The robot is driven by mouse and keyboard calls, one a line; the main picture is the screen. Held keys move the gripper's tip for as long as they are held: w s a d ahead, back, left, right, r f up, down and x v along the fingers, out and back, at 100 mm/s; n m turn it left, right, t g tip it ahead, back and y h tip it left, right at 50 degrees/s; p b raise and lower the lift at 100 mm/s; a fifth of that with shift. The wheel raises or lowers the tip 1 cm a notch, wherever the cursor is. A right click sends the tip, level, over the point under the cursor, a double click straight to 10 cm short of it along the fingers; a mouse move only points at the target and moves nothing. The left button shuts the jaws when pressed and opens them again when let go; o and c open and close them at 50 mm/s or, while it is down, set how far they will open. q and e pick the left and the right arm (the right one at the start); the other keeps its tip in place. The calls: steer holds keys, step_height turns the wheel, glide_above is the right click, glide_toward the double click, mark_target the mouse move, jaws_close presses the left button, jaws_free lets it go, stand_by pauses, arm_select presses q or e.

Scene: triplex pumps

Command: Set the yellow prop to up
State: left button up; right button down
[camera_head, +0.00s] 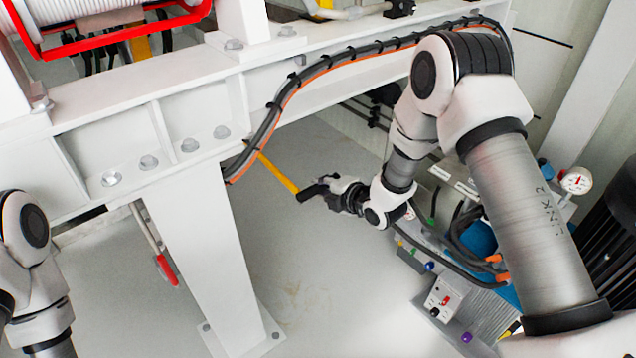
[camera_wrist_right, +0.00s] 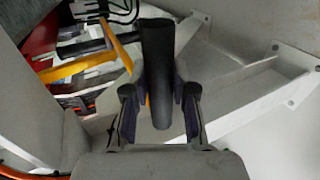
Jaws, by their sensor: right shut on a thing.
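The yellow prop (camera_head: 279,174) is a thin yellow bar that slants down to the right from below the white beam, with a black grip (camera_head: 315,189) at its lower end. My right gripper (camera_head: 332,190) is shut on this black grip. In the right wrist view the black grip (camera_wrist_right: 158,60) stands between the two fingers of the right gripper (camera_wrist_right: 160,98), one finger on each side. A sliver of yellow shows beside the grip there. The prop's upper end is hidden behind the beam and cables in the head view. My left gripper is out of view.
A white beam (camera_head: 120,100) with a leg (camera_head: 205,245) stands left of the prop. Black and orange cables (camera_head: 275,108) run along it. A red-handled lever (camera_head: 166,269) hangs at left. A control panel (camera_head: 440,302) and gauge (camera_head: 576,181) stand right. Floor below is clear.

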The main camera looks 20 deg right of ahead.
steer(key=shift+g, duration=0.4)
step_height(320, 180, up, 9)
steer(key=p, duration=0.4)
steer(key=shift+w+f+p, duration=0.15)
steer(key=shift+f+p, duration=0.05)
steer(key=shift+p, duration=0.15)
steer(key=shift+w+r+p, duration=0.1)
steer(key=shift+r+p, duration=0.25)
steer(key=shift+r, duration=0.3)
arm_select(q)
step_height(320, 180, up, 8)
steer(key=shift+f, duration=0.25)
arm_select(e)
steer(key=shift+w+r, duration=0.1)
steer(key=shift+w, duration=0.05)
steer(key=shift+w+r, duration=0.1)
steer(key=shift+r, duration=0.1)
steer(key=c, duration=0.9)
jaws_free()
steer(key=shift+f, duration=0.1)
